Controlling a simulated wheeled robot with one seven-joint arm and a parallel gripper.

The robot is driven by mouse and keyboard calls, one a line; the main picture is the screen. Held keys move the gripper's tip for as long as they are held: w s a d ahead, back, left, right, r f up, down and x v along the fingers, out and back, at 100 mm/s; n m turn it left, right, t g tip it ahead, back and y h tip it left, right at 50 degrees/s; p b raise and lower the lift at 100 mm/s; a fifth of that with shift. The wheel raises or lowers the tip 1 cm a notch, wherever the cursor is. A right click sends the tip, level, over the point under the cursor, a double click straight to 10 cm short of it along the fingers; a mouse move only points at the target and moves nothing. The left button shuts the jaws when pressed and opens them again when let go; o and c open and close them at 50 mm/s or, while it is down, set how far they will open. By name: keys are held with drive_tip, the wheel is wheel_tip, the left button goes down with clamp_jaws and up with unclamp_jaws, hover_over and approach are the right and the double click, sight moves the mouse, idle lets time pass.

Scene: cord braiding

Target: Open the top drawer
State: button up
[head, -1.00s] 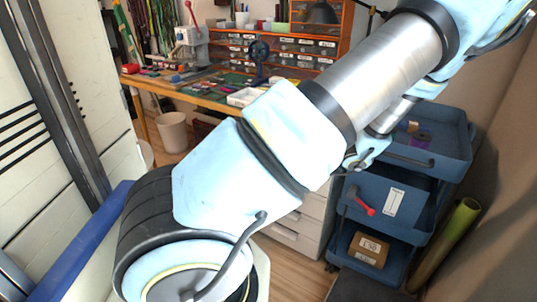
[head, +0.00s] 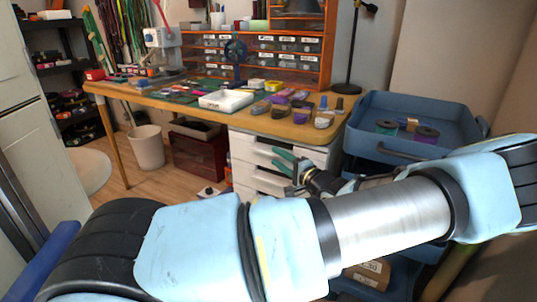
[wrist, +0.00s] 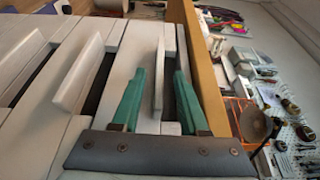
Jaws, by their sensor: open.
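The white drawer unit (head: 243,163) stands under the right end of the wooden table. Its top drawer (head: 250,146), just below the tabletop, looks shut. My gripper (head: 275,159) has green fingers and is in front of this drawer. The wrist view is turned sideways, with the table edge to the right. There the top drawer's pale handle (wrist: 159,75) shows between the open fingers of my gripper (wrist: 158,75), with gaps on both sides. A lower drawer's handle (wrist: 76,75) is left of the fingers.
The wooden table (head: 150,96) holds a white box (head: 226,100) and several small items near its front edge. A blue cart (head: 385,150) stands close to the right of the drawers. A white bin (head: 147,148) is on the floor at left.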

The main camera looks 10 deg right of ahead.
sight(273, 155)
drive_tip(key=shift+x, duration=2.4)
clamp_jaws()
drive_tip(key=shift+s, duration=0.1)
